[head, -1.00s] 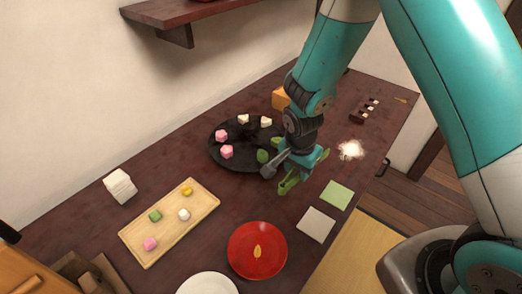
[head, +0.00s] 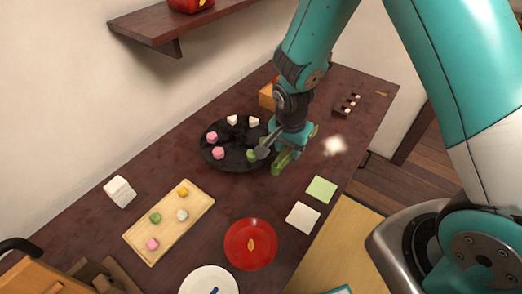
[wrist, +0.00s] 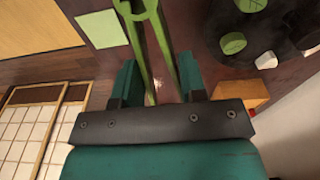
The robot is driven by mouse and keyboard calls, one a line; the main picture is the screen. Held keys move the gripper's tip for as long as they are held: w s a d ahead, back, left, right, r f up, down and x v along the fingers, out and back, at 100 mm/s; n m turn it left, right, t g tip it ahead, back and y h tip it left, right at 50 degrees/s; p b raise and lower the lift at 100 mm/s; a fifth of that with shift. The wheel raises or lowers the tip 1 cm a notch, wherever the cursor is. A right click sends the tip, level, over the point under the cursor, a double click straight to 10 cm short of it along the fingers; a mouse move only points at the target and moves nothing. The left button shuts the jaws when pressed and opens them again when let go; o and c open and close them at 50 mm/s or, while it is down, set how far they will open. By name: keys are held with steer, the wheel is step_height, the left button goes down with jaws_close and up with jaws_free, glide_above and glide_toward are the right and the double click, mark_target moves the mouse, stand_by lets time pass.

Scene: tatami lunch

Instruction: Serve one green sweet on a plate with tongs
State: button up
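My gripper (wrist: 158,85) is shut on green tongs (wrist: 165,45), which run between its teal fingers; the tongs (head: 283,160) also show in the head view, beside the black round platter. A green sweet (head: 251,155) sits at the platter's near right edge, just left of the tongs. The wrist view shows one green sweet (wrist: 233,43) and part of another (wrist: 249,5) on the platter, apart from the tongs. A red plate (head: 235,254) with a yellow leaf mark stands at the front, and a white plate (head: 195,284) is partly cut off.
The black platter (head: 232,140) also holds pink and white sweets. A wooden tray (head: 168,208) carries yellow, green, white and pink sweets. Green (head: 321,189) and white (head: 303,217) squares lie right of centre. An orange box (head: 267,96) stands behind. A white stack (head: 119,192) stands left.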

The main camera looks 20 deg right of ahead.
steer(key=s+d+f+n+y, duration=0.1)
steer(key=d+f+n, duration=0.3)
steer(key=d+n, duration=0.3)
steer(key=n, duration=0.3)
steer(key=shift+s+d, duration=0.15)
steer(key=shift+d, duration=0.25)
